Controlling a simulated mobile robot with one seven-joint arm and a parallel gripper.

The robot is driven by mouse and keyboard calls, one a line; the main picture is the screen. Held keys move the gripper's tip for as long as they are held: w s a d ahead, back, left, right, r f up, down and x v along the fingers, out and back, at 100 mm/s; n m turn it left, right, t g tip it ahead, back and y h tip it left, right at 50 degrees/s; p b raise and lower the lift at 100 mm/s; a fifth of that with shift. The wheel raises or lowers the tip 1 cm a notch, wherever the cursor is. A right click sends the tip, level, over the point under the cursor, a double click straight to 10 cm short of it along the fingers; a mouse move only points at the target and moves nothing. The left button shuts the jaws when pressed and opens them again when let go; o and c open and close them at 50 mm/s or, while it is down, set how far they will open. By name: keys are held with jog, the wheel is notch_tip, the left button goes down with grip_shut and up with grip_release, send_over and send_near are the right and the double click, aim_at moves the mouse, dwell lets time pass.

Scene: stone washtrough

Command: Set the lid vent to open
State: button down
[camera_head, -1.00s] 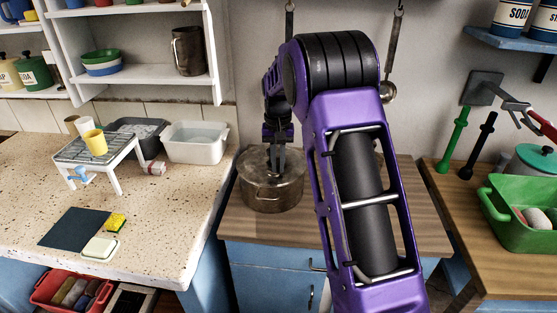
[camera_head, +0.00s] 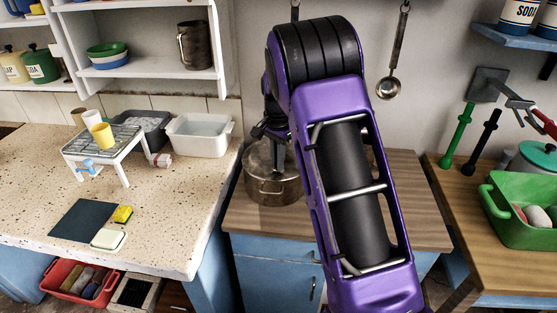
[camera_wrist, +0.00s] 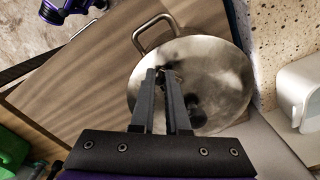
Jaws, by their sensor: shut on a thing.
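A metal pot (camera_head: 275,190) with a lid stands on the wooden counter. In the wrist view its round steel lid (camera_wrist: 225,75) fills the middle, with a dark knob (camera_wrist: 195,112) beside my right finger. My gripper (camera_wrist: 164,74) reaches down to the lid with its fingers close together. It is shut on a small dark part at the fingertips, apparently the lid vent (camera_wrist: 168,72). The fingers mostly hide this part, and I cannot tell its setting. In the head view my arm covers part of the pot and the gripper (camera_head: 280,160).
A pot handle (camera_wrist: 150,30) sticks out at the rim. A ladle (camera_head: 390,85) hangs on the wall behind. To the left, the speckled counter (camera_head: 170,220) holds a white basin (camera_head: 200,135). A green tub (camera_head: 525,215) stands at the right.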

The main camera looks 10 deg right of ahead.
dwell(0.5)
jog(key=c, duration=0.9)
grip_release()
notch_tip(320, 180, up, 18)
jog(key=shift+f, duration=0.25)
